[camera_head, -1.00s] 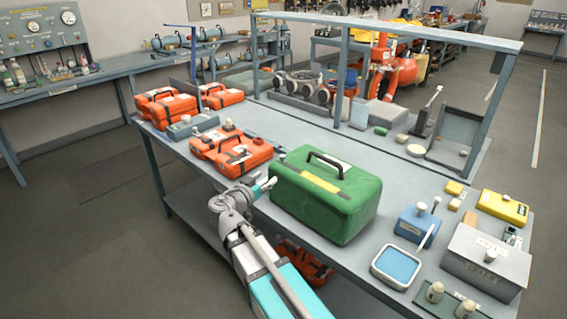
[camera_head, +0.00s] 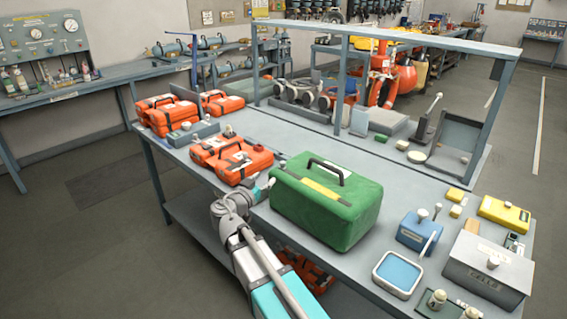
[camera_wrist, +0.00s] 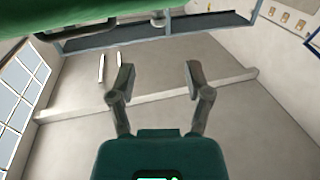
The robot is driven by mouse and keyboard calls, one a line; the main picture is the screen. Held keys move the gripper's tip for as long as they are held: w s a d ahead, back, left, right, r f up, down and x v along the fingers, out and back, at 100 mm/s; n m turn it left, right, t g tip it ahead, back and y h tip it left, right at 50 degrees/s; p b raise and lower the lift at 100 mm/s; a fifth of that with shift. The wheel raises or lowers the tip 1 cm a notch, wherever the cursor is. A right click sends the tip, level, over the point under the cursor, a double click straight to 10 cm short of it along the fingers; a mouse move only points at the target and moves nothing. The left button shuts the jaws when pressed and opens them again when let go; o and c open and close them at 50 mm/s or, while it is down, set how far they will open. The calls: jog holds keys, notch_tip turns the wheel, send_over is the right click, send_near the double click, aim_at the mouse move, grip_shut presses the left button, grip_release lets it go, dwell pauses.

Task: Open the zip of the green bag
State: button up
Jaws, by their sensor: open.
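The green bag (camera_head: 325,215) stands upright on the workbench, with a black handle (camera_head: 326,168) and a yellow strip (camera_head: 318,188) along its top. I cannot make out the zip or its puller. My gripper (camera_head: 262,188) is at the left end of the bag, close to it, partly hidden by my own arm in the head view. In the wrist view, my gripper (camera_wrist: 160,80) has its two fingers apart with nothing between them. The green bag's edge (camera_wrist: 70,15) fills the top left of that view. I cannot tell whether a finger touches the bag.
Orange cases (camera_head: 232,160) lie just left of the green bag on the workbench (camera_head: 290,140). A blue box (camera_head: 418,232), a blue-topped tray (camera_head: 398,272) and a grey box (camera_head: 488,265) stand to its right. Bench surface behind the bag is mostly clear.

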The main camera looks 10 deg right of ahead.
aim_at(281, 163)
jog(key=x, duration=1.1)
jog(key=shift+w+d, duration=0.2)
